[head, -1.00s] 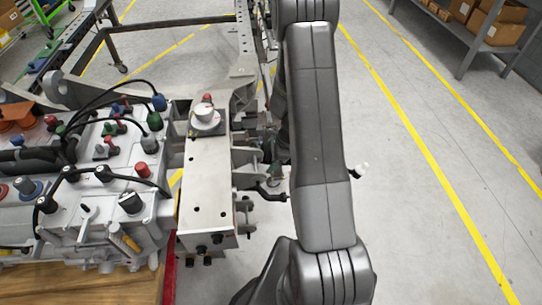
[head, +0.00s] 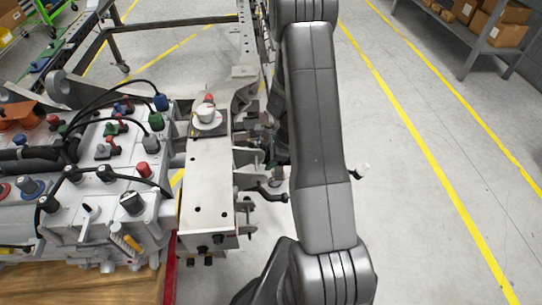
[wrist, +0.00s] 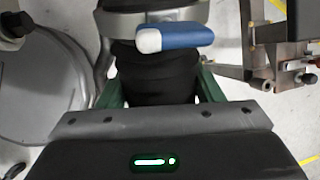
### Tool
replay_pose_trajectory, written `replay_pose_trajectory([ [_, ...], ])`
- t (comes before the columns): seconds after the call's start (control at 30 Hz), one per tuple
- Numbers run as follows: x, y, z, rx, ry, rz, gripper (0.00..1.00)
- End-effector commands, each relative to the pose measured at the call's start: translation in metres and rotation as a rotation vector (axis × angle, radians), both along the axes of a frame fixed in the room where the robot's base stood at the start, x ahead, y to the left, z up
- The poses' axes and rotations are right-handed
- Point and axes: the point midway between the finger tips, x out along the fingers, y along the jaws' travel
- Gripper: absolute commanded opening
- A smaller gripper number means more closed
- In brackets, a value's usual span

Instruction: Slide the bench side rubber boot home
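A black ribbed rubber boot (wrist: 157,78) is in the middle of the wrist view, in line with a grey collar (wrist: 125,22). My gripper (wrist: 158,88) has one green finger along each side of the boot. Both fingers appear to touch it, with no clear gap; the fingertips are partly hidden by the boot. A blue lever with a white end (wrist: 188,36) crosses in front of the boot's far end, so I cannot tell how far the boot sits on the collar. In the head view my arm hides the gripper and the boot.
A large grey round part (wrist: 45,85) is left of the boot. Metal brackets (wrist: 285,45) stand close on the right. In the head view, a machine with cables and coloured knobs (head: 90,180) and a pale plate (head: 207,185) are left of my arm. Open floor (head: 440,150) lies right.

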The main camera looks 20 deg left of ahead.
Motion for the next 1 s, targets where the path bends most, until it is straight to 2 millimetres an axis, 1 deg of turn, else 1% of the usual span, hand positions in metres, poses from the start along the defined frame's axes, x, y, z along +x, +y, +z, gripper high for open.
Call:
replay_pose_trajectory([
  [0.03, 0.000, 0.001, 0.002, 0.002, 0.000, 0.000, 0.69],
  [0.1, 0.000, 0.001, 0.001, 0.002, 0.000, 0.000, 0.81],
  [0.37, 0.000, 0.001, 0.001, 0.001, 0.000, 0.000, 0.81],
  [0.47, 0.001, -0.001, 0.005, 0.002, -0.001, -0.001, 0.81],
  [0.57, 0.001, -0.004, 0.014, 0.004, -0.002, -0.001, 0.81],
  [0.67, 0.002, -0.012, 0.029, 0.003, -0.004, -0.002, 0.81],
  [1.0, 0.004, -0.039, 0.090, 0.005, -0.004, -0.001, 0.81],
])
